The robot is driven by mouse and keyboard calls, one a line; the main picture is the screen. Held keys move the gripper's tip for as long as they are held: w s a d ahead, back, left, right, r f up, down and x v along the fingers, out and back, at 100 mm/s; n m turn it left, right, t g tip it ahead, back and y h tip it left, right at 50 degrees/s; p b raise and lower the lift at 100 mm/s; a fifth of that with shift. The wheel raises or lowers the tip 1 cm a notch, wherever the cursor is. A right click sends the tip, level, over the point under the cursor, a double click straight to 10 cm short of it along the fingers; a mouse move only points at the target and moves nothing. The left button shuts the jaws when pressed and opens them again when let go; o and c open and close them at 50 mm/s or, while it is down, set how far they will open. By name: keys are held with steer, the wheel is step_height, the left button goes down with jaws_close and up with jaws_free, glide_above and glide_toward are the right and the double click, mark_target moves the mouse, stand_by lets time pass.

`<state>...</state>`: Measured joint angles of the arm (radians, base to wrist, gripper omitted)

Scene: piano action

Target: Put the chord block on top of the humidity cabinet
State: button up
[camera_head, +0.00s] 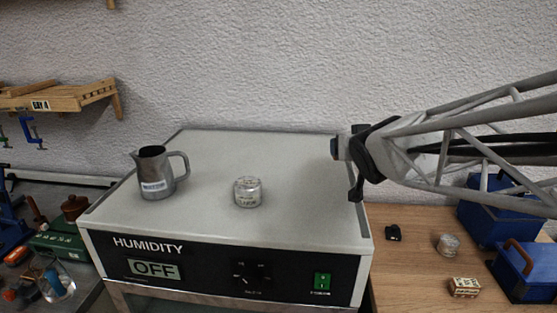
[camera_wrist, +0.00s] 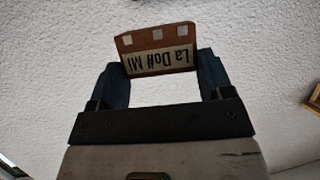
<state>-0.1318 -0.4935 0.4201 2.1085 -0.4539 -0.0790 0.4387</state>
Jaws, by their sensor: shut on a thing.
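The chord block (camera_wrist: 157,39) is a small wooden block with three pale squares and a label, upside down in the wrist view, that seems to read "La Do# Mi". My gripper (camera_wrist: 160,66) is shut on it, with one blue finger at each side. In the head view my gripper (camera_head: 338,149) is at the right end of the humidity cabinet (camera_head: 290,170), pointing left, apparently above its top; the block cannot be made out there. The cabinet is a grey-topped box with a black front reading "HUMIDITY" and "OFF".
A metal pitcher (camera_head: 155,172) and a small clear jar (camera_head: 248,192) stand on the cabinet top, left and middle. The top's right and back are clear. At right, a wooden table (camera_head: 405,285) holds blue boxes (camera_head: 490,213), another jar (camera_head: 447,244) and a small labelled box (camera_head: 464,287).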

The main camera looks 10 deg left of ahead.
steer(key=shift+w+a+r, duration=0.1)
steer(key=shift+w+a, duration=0.1)
steer(key=shift+a, duration=0.1)
steer(key=shift+w+a, duration=0.15)
steer(key=shift+w+a, duration=0.75)
steer(key=shift+a, duration=0.35)
steer(key=shift+w+a+m+h, duration=1)
steer(key=shift+w+a, duration=1)
steer(key=shift+a, duration=1.95)
steer(key=shift+w+a+m+h, duration=0.95)
steer(key=shift+w+a, duration=1)
steer(key=shift+a, duration=1.95)
steer(key=s+a+r+m+g+h, duration=0.1)
steer(key=a+r+m+h, duration=0.1)
steer(key=a, duration=1.4)
steer(key=s+a+r+m+g+h, duration=0.1)
steer(key=a+m+h, duration=0.4)
steer(key=a, duration=1.1)
steer(key=shift+a+r+g+h, duration=0.2)
steer(key=shift+r+g+h, duration=0.35)
steer(key=shift+r+g, duration=0.3)
steer(key=shift+f, duration=0.1)
